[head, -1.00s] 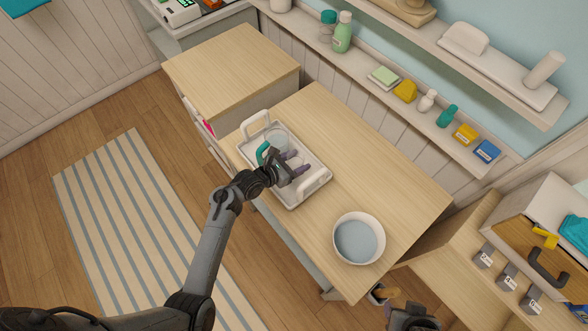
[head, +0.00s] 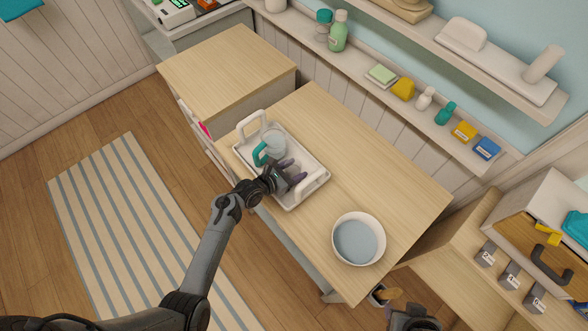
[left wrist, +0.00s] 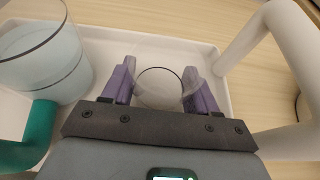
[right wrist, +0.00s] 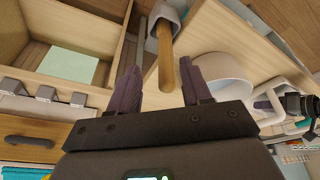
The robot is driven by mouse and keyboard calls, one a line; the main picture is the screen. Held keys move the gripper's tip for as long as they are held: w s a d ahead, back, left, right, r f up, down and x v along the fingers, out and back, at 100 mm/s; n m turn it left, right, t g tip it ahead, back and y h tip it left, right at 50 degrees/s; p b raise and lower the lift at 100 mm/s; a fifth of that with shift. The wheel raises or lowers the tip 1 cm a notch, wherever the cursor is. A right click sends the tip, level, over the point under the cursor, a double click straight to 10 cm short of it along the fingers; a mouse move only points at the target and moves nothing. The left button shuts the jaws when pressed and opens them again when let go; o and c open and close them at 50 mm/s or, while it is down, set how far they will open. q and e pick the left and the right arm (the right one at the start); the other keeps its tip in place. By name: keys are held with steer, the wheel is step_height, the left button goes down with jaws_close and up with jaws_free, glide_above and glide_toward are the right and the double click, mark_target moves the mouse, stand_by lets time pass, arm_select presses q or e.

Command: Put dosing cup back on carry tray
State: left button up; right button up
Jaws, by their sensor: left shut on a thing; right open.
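The clear dosing cup (left wrist: 160,88) is between the purple fingers of my left gripper (left wrist: 161,85) in the left wrist view, and the gripper is shut on it. In the head view my left gripper (head: 294,172) is over the right half of the white carry tray (head: 312,161), near its right handle. The cup is hard to make out there, and I cannot tell whether its base touches the tray floor. My right gripper (right wrist: 160,88) is open and empty, low by the table's front right end.
A clear jug with a teal handle (head: 273,144) stands in the tray's left half, close to my left gripper. A white bowl (head: 358,240) of bluish liquid is at the table's right. A wooden-handled tool (right wrist: 165,55) is just beyond my right fingers. The table's back is clear.

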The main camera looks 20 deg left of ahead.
arm_select(q)
steer(key=o, duration=1.1)
